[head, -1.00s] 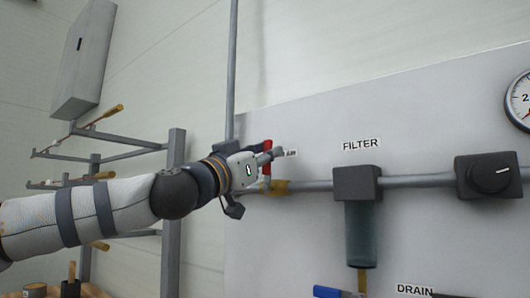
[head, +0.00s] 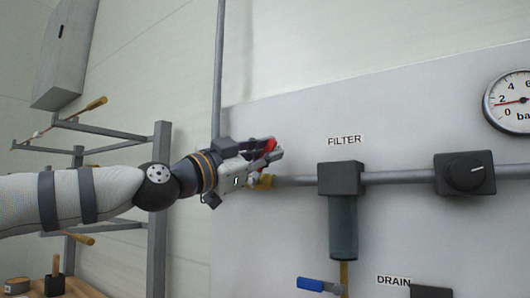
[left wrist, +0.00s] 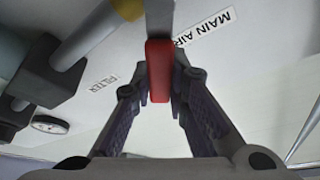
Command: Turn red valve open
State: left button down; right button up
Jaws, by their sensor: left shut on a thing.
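The red valve handle (head: 269,147) sits above a brass valve body (head: 265,182) on the grey pipe. That gripper is shut on the handle. In the left wrist view the red handle (left wrist: 159,72) lies between the two fingers of the left gripper (left wrist: 160,92), beside the MAIN AIR label (left wrist: 203,28). My right gripper is not in view.
The pipe runs right along a grey panel (head: 300,240) to a filter (head: 341,179), a black knob unit (head: 465,173) and a gauge (head: 512,102). A blue handle (head: 311,284) is below. A metal rack (head: 158,195) stands behind my left arm.

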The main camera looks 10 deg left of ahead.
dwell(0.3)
pick_arm(q)
jog(key=c, duration=1.5)
grip_release()
jog(key=shift+c, duration=0.2)
jog(key=v, duration=1.2)
